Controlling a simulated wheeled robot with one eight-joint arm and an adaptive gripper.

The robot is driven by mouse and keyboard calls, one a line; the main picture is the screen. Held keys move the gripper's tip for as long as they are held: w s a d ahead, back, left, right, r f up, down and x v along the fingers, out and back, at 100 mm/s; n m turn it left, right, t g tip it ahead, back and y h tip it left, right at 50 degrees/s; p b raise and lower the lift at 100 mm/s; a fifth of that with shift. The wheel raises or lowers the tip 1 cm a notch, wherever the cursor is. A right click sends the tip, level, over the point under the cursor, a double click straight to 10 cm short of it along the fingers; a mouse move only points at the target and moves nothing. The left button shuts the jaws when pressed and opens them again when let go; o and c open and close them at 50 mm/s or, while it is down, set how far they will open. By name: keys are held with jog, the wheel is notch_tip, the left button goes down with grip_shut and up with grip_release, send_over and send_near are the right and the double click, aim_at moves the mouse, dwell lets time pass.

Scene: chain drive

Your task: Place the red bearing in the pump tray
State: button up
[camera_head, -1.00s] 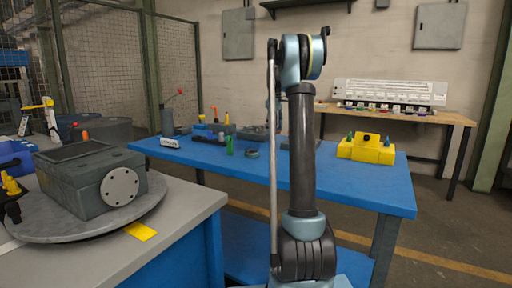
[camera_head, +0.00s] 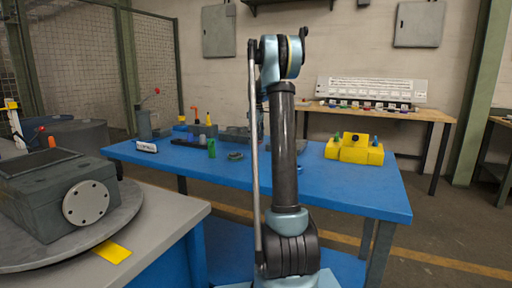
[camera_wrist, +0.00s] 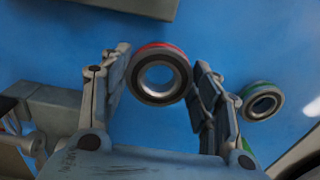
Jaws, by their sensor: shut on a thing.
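In the wrist view, the red bearing (camera_wrist: 160,48), a dark ring with a red band and an open centre, sits between the two fingers of my gripper (camera_wrist: 161,62). My gripper is shut on it, above the blue tabletop. How far above, I cannot tell. In the head view my arm hides the gripper and the red bearing. Several grey trays or blocks (camera_head: 233,133) stand at the back of the blue table (camera_head: 330,190); I cannot tell which one is the pump tray. A grey edge (camera_wrist: 130,5) shows at the top of the wrist view.
A green-banded bearing (camera_wrist: 263,100) lies right of my gripper. A green part (camera_head: 212,149) and a dark ring (camera_head: 236,155) lie on the table's left half. A yellow block (camera_head: 354,149) stands at the right. A grey housing (camera_head: 50,200) sits on a turntable at the left.

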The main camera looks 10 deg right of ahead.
aim_at(256, 150)
notch_tip(256, 150, down, 4)
jog(key=shift+r, duration=0.25)
jog(key=o, duration=1.3)
jog(key=shift+r, duration=0.1)
